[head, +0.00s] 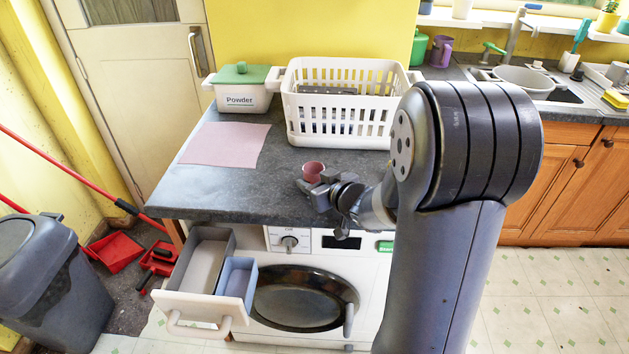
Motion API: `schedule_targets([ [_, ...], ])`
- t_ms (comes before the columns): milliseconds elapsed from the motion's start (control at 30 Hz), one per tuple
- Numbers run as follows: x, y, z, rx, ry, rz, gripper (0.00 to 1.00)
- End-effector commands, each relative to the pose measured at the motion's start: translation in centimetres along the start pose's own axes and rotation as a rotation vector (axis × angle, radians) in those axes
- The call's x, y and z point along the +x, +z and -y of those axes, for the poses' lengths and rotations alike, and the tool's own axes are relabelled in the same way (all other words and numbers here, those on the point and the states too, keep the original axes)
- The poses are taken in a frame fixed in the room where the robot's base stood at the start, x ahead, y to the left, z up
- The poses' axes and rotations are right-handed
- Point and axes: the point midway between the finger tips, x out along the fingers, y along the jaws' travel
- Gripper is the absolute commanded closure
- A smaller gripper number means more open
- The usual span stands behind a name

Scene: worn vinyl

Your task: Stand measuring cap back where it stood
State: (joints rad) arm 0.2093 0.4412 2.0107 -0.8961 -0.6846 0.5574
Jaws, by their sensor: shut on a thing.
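The measuring cap (313,170) is a small reddish-pink cup, open side up and roughly upright, over the front part of the dark worktop (200,200). My gripper (314,184) is shut on it from the front right. I cannot tell whether the cap's base touches the worktop or hangs just above it. The gripper hides its lower part. A pink mat (225,144) lies flat on the worktop to the left, with nothing on it. A white box labelled Powder (241,100), with a green lid, stands at the back left.
A white laundry basket (340,135) with dark contents stands behind the cap. Below the worktop is a washing machine (375,265), and its detergent drawer (205,302) is pulled out at the left. The worktop between mat and cap is clear. A grey bin (50,270) stands at far left.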

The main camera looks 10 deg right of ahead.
Motion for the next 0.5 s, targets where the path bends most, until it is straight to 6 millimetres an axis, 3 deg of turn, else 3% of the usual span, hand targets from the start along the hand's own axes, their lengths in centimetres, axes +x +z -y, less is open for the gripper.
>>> schedule_targets([
  [33, 0.0, 0.0, 0.0, 0.0, 0.0, 0.0, 0.9],
  [67, 0.0, 0.0, 0.0, 0.0, 0.0, 0.0, 0.57],
  [367, 0.0, 0.0, 0.0, 0.0, 0.0, 0.0, 0.33],
  [500, 0.0, -0.01, 0.0, 0.0, 0.0, 0.0, 0.33],
])
